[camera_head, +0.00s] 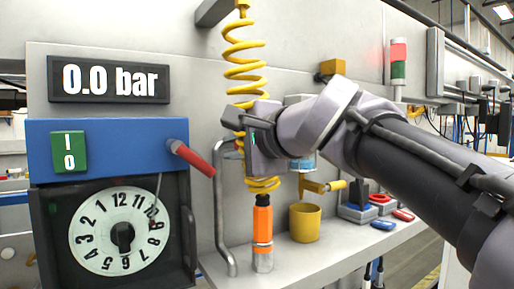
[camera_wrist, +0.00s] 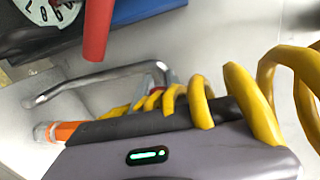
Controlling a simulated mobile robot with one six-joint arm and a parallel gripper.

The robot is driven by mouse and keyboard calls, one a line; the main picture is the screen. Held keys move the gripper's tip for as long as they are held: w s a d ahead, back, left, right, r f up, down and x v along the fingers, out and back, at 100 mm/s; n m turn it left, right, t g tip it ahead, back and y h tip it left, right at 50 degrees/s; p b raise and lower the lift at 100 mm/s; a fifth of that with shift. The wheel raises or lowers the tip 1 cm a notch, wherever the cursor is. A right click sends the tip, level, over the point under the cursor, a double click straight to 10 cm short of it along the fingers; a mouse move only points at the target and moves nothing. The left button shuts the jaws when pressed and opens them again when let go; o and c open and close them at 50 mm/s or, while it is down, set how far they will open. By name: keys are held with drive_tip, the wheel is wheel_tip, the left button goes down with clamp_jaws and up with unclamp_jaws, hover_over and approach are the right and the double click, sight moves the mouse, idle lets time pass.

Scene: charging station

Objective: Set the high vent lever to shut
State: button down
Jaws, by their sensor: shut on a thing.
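My gripper (camera_head: 242,126) is raised in front of the wall, beside the yellow coiled hose (camera_head: 245,60). The grey gripper housing (camera_wrist: 170,155) with a green light fills the bottom of the wrist view. A red-handled lever (camera_head: 195,158) slants down to the right from the blue panel; its red grip (camera_wrist: 97,28) hangs at the top of the wrist view. A yellow valve handle (camera_head: 325,186) sits lower, above a yellow cup. I cannot tell which lever is the high vent lever.
A bent metal rail (camera_head: 222,215) stands left of the hose's orange end (camera_head: 263,225). The shelf (camera_head: 340,256) bears the yellow cup (camera_head: 305,223) and small red and blue items. The display (camera_head: 109,80) reads 0.0 bar, above a green switch (camera_head: 69,151) and a dial (camera_head: 120,232).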

drive_tip(key=shift+f+n, duration=0.15)
drive_tip(key=shift+n, duration=0.15)
idle(0.4)
drive_tip(key=c, duration=1.5)
unclamp_jaws()
drive_tip(key=shift+w, duration=0.1)
drive_tip(key=shift+c, duration=0.2)
drive_tip(key=shift+o, duration=1.2)
drive_tip(key=shift+w+a+f, duration=0.1)
drive_tip(key=shift+w+f, duration=0.05)
drive_tip(key=shift+w, duration=0.2)
drive_tip(key=shift+s, duration=0.25)
